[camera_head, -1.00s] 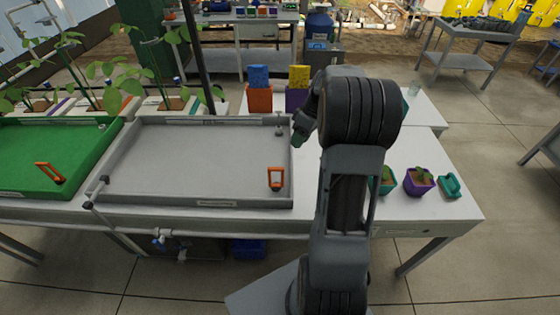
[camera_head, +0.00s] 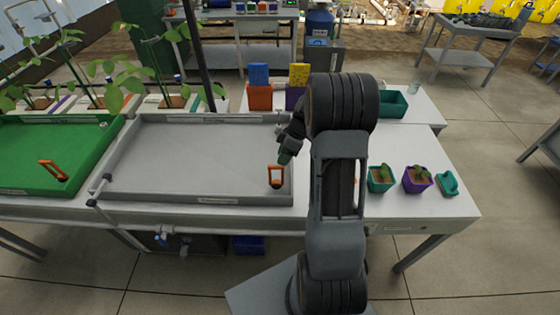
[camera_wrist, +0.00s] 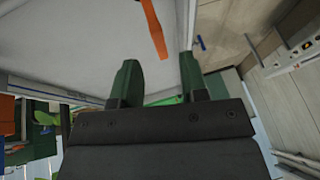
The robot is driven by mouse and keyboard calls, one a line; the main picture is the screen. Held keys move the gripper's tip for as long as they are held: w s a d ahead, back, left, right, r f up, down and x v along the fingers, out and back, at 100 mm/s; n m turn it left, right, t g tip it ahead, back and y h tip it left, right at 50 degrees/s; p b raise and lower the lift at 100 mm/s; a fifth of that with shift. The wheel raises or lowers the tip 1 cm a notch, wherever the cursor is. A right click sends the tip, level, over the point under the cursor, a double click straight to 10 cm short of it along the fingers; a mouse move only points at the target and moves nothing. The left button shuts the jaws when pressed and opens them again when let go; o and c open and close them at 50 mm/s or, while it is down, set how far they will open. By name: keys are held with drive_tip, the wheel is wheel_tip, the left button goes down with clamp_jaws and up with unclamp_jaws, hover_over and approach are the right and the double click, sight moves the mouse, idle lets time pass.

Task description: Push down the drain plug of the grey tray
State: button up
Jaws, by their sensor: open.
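The grey tray (camera_head: 190,160) lies on the white bench, left of my arm. An orange handle on a dark base, which looks like the drain plug (camera_head: 275,174), stands upright in its front right corner. My gripper (camera_head: 285,157) is open and empty, just above and behind the orange handle, near the tray's right wall. In the wrist view the two dark green fingers (camera_wrist: 160,80) are spread apart, and the orange handle (camera_wrist: 153,28) shows beyond them, apart from both. The grey tray's floor (camera_wrist: 90,35) fills the upper left there. The plug's base is not clear in the wrist view.
A green tray (camera_head: 20,182) with its own orange handle (camera_head: 52,170) is at the left. Small pots (camera_head: 417,178) and a teal clip-like item (camera_head: 447,183) sit right of my arm. Orange and blue boxes (camera_head: 259,95) stand behind the tray.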

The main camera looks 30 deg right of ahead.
drive_tip(key=shift+x, duration=1.8)
drive_tip(key=shift+c, duration=0.5)
clamp_jaws()
drive_tip(key=shift+f, duration=0.1)
